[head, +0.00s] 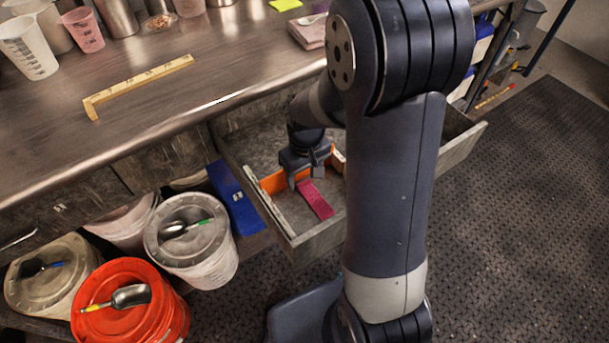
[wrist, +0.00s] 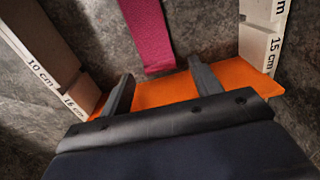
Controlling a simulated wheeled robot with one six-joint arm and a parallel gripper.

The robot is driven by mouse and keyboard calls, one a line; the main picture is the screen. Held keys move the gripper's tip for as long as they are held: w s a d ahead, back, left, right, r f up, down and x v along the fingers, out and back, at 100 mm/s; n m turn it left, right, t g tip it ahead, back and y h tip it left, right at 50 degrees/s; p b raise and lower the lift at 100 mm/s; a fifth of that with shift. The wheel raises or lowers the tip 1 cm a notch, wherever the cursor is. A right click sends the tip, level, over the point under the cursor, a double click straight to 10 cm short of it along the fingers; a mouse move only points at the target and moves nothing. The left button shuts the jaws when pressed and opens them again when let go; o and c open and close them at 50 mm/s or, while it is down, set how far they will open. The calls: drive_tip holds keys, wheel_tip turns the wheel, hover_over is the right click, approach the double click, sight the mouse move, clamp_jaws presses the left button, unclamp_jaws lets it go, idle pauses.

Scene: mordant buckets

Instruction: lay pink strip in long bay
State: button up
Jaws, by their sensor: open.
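The pink strip (head: 316,200) lies flat on the grey floor of the open drawer (head: 318,239), apart from the drawer's walls. In the wrist view the strip (wrist: 152,32) runs from the top edge down to an end close to the orange divider (wrist: 165,92). My gripper (head: 307,178) is open and empty, pointing down into the drawer above the orange divider (head: 271,183). In the wrist view the fingertips of my gripper (wrist: 162,68) stand on either side of the strip's near end, not closed on it. Any contact with the divider cannot be told.
Pale rails marked in cm flank the divider, one at left (wrist: 50,65) and one at right (wrist: 262,40). My arm hides the drawer's right part. Lidded buckets (head: 190,235) and a red bucket (head: 130,300) stand left. The steel counter (head: 150,100) overhangs the drawer's back.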

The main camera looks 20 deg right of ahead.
wheel_tip(320, 180, up, 10)
drive_tip(key=p, duration=0.1)
drive_tip(key=shift+p, duration=0.3)
drive_tip(key=shift+d+f, duration=0.1)
wheel_tip(320, 180, down, 11)
drive_tip(key=shift+r+b, duration=0.15)
drive_tip(key=shift+b, duration=0.9)
drive_tip(key=shift+r, duration=0.3)
drive_tip(key=shift+f, duration=0.1)
wheel_tip(320, 180, up, 11)
drive_tip(key=p, duration=0.2)
wheel_tip(320, 180, down, 11)
drive_tip(key=shift+s+f+b, duration=0.1)
drive_tip(key=shift+b, duration=0.9)
drive_tip(key=shift+r+p, duration=0.55)
drive_tip(key=shift+r, duration=0.15)
wheel_tip(320, 180, up, 10)
drive_tip(key=p, duration=0.8)
drive_tip(key=shift+r, duration=0.25)
